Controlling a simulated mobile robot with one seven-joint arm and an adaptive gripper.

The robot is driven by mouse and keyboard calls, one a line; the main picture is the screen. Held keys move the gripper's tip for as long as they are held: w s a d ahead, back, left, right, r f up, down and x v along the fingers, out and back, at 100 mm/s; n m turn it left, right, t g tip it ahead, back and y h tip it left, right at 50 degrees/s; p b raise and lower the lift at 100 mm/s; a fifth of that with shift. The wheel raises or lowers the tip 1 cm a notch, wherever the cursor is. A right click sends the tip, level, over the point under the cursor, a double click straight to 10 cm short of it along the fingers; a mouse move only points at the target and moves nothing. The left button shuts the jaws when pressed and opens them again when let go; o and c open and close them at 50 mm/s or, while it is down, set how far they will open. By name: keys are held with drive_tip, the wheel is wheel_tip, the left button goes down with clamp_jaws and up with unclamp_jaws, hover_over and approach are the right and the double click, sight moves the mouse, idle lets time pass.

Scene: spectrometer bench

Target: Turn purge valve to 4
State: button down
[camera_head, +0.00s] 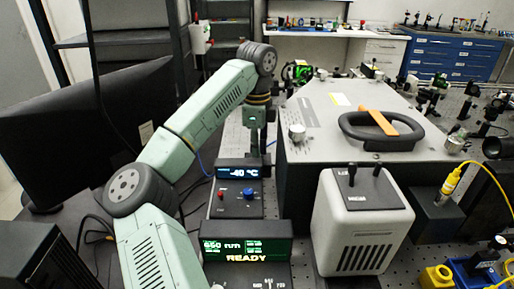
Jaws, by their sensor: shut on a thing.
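My gripper (255,145) points down from my arm's wrist, just behind the temperature display box (240,172) and left of the large grey spectrometer housing (310,108). It is small and dark here. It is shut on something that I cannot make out. I cannot pick out the purge valve or its numbers; they may be hidden by my gripper or the display box. The display box reads about -40 °C. A red knob (221,194) and a blue knob (248,193) sit on the panel in front of it.
A green display (233,248) reading READY stands at the front. A white unit with black levers (362,222) stands right of it. A black monitor (85,130) stands left of my arm.

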drive_tip(key=shift+m, duration=0.3)
drive_tip(key=m, duration=0.5)
drive_tip(key=shift+b, duration=0.3)
drive_tip(key=m, duration=0.6)
drive_tip(key=shift+m, duration=0.4)
drive_tip(key=m, duration=0.6)
drive_tip(key=shift+p, duration=0.3)
drive_tip(key=shift+m, duration=2.7)
drive_tip(key=c, duration=1.5)
unclamp_jaws()
drive_tip(key=shift+c, duration=0.2)
drive_tip(key=shift+r, duration=0.15)
